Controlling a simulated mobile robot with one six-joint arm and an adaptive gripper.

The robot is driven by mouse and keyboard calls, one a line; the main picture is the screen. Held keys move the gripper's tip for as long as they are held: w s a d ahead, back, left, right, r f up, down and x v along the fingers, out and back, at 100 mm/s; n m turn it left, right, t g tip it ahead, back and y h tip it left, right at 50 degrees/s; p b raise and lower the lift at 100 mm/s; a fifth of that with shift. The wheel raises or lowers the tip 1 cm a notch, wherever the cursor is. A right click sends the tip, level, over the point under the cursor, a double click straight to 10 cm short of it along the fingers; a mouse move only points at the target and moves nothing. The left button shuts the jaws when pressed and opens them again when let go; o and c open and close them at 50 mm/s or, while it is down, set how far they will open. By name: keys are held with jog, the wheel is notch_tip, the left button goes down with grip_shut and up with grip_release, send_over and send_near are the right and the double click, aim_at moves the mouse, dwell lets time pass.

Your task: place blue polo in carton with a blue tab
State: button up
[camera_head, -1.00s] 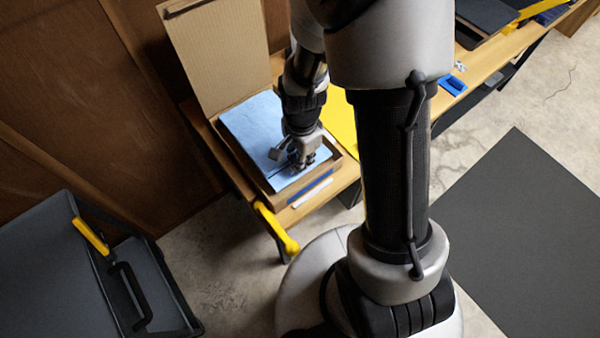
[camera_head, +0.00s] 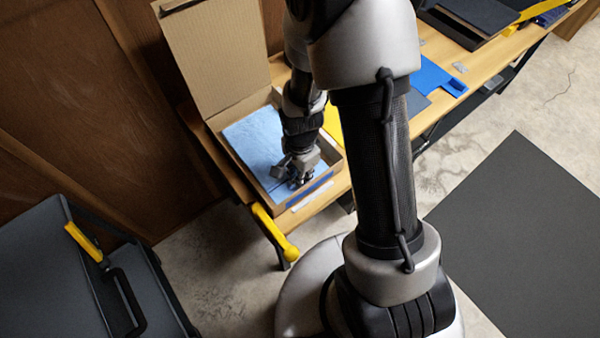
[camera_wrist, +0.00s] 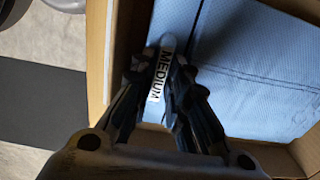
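The open cardboard carton (camera_head: 222,146) stands on the wooden table with its lid raised at the back. A blue tab (camera_head: 309,190) is on its front wall. The blue polo (camera_head: 256,138) is folded flat inside the carton walls; in the wrist view its blue cloth (camera_wrist: 265,55) fills much of the carton. My gripper (camera_head: 297,180) is low over the polo's front part, inside the carton. In the wrist view my gripper's fingers (camera_wrist: 160,75) close in on both sides of a white strip reading MEDIUM (camera_wrist: 161,75) at the polo's edge. The fingertip contact is partly hidden.
A yellow piece (camera_head: 334,122) lies right of the carton. Blue and grey flat items (camera_head: 432,76) and a dark tray (camera_head: 465,28) are farther along the table. A yellow-handled lever (camera_head: 272,232) sticks out in front. A dark case (camera_head: 50,270) is at lower left.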

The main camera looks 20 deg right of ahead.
jog(key=shift+o, duration=0.2)
jog(key=s+r+n+t+p, duration=0.1)
jog(key=s+r+n+p, duration=0.15)
jog(key=r, duration=1.15)
jog(key=s+r+n+t+p, duration=0.15)
jog(key=r+n, duration=0.25)
jog(key=r, duration=0.9)
jog(key=s+r+n+t, duration=0.2)
jog(key=s+r+n, duration=0.6)
jog(key=s, duration=0.2)
jog(key=shift+a+r+p, duration=0.15)
jog(key=shift+p, duration=0.3)
jog(key=shift+c, duration=0.5)
